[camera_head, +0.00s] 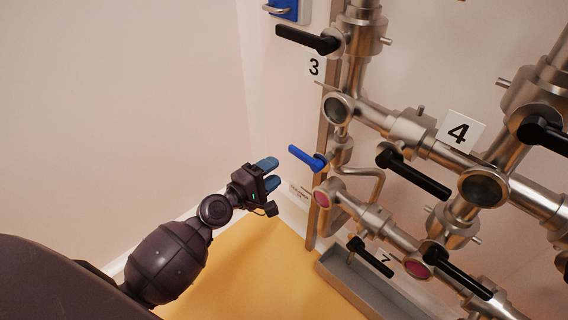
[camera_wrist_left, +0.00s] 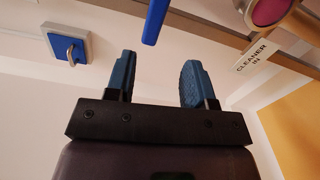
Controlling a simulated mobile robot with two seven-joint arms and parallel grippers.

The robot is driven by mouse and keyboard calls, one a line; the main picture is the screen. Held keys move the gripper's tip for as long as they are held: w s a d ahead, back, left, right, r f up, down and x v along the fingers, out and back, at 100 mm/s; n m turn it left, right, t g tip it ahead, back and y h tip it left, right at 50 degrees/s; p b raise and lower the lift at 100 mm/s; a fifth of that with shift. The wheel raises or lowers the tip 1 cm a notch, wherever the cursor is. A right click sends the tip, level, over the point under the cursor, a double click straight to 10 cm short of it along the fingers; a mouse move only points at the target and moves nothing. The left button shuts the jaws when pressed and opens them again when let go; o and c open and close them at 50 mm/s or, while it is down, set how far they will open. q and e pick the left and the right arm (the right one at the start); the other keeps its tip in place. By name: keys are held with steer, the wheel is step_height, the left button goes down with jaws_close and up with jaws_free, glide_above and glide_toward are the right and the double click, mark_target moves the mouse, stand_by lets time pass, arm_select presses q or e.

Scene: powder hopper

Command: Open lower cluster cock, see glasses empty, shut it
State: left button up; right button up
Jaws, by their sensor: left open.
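My left gripper (camera_head: 269,174) is open and empty, with its blue fingertips just left of a blue lever handle (camera_head: 307,158) and apart from it. In the left wrist view the blue lever (camera_wrist_left: 156,20) hangs beyond and between the open fingers (camera_wrist_left: 160,80). The lower pipe run has two pink-filled sight glasses, one on the left (camera_head: 322,199) and one on the right (camera_head: 417,268). A black lever (camera_head: 371,258) by the 7 plate and another black lever (camera_head: 458,272) sit on this lower run. My right gripper is not in view.
The upper run has grey sight glasses (camera_head: 339,108) (camera_head: 484,187) and black levers (camera_head: 308,39) (camera_head: 413,174), with number plates 3 (camera_head: 315,67) and 4 (camera_head: 460,131). A metal trough (camera_head: 345,275) is below. A "CLEANER IN" label (camera_wrist_left: 255,55) and blue wall hook (camera_wrist_left: 68,45) show too.

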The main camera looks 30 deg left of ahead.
arm_select(q)
steer(key=shift+v, duration=0.9)
steer(key=s+f+m+g+y, duration=0.2)
steer(key=s+f+m, duration=0.2)
steer(key=s, duration=0.3)
steer(key=s+f+m+g+y+p, duration=0.1)
steer(key=s+f+m+g+y, duration=0.1)
steer(key=s+f+m, duration=0.2)
steer(key=s+f+m+g+y+p, duration=0.1)
steer(key=s+f+m+g+y, duration=0.1)
steer(key=s+f+m, duration=0.3)
steer(key=s+a+m, duration=0.1)
steer(key=s+m, duration=0.2)
steer(key=s, duration=0.4)
steer(key=shift+m, duration=0.3)
